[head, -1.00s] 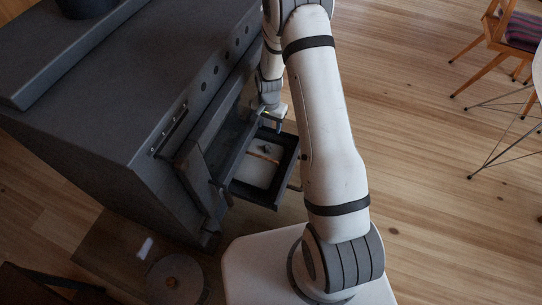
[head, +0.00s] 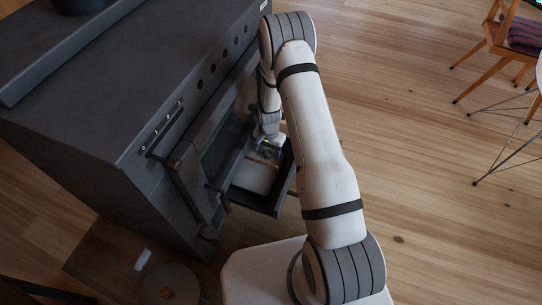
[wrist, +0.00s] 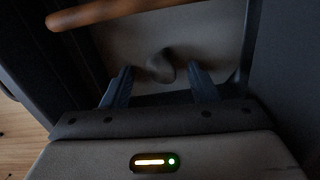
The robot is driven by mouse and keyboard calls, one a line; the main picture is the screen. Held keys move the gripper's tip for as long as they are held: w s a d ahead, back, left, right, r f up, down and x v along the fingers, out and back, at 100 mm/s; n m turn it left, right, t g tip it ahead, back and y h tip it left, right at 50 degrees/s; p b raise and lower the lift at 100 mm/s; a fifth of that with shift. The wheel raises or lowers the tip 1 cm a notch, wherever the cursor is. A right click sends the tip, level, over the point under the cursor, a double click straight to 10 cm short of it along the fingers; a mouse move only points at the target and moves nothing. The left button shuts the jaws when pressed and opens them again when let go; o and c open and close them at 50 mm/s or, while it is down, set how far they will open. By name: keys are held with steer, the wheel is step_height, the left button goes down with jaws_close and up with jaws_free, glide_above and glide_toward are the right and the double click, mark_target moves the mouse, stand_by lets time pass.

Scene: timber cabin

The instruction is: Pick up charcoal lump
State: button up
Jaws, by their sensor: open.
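The charcoal lump (wrist: 165,62) is a small, dark, irregular piece on the pale floor of a pulled-out drawer (head: 262,210) in the dark stove. In the wrist view my gripper (wrist: 161,72) is open, with one finger on each side of the lump and a gap beside each. In the head view my gripper (head: 267,147) is low over the far part of the drawer. It hides most or all of the lump there.
The dark stove (head: 120,90) rises close on the left. Dark drawer walls surround the gripper. Open wooden floor (head: 410,150) lies to the right, with a chair (head: 500,50) beyond.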

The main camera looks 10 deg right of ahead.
steer(key=shift+c, duration=0.5)
steer(key=shift+r, duration=0.1)
steer(key=c, duration=0.9)
steer(key=shift+c, duration=0.2)
